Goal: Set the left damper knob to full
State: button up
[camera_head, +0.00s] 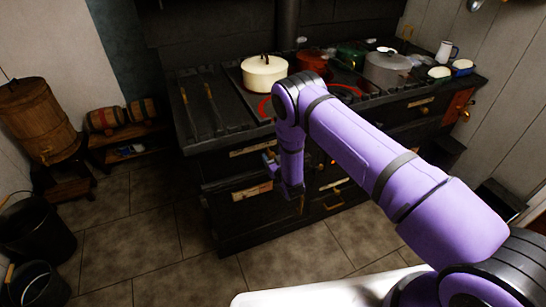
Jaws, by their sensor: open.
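The black stove (225,237) stands across the middle of the view, with pale label plates and brass fittings on its front. I cannot make out the left damper knob; my arm covers part of the stove front, and the fittings there are small and dark. My purple arm reaches from the lower right and bends down in front of the stove. My gripper (270,162) is small in the view, in front of the left part of the stove front, near a pale label plate (252,190). It is open, and I see nothing held in it. I cannot tell whether it touches the stove.
A cream pot (264,73), a red pot (313,62) and a grey pot (387,70) stand on the stovetop, with red rings showing around hotplates. A wooden barrel (36,120) and black buckets (35,232) stand left. The tiled floor (150,240) before the stove's left is clear.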

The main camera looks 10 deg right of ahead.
jog(key=v, duration=1)
jog(key=shift+s, duration=0.35)
jog(key=shift+d, duration=0.1)
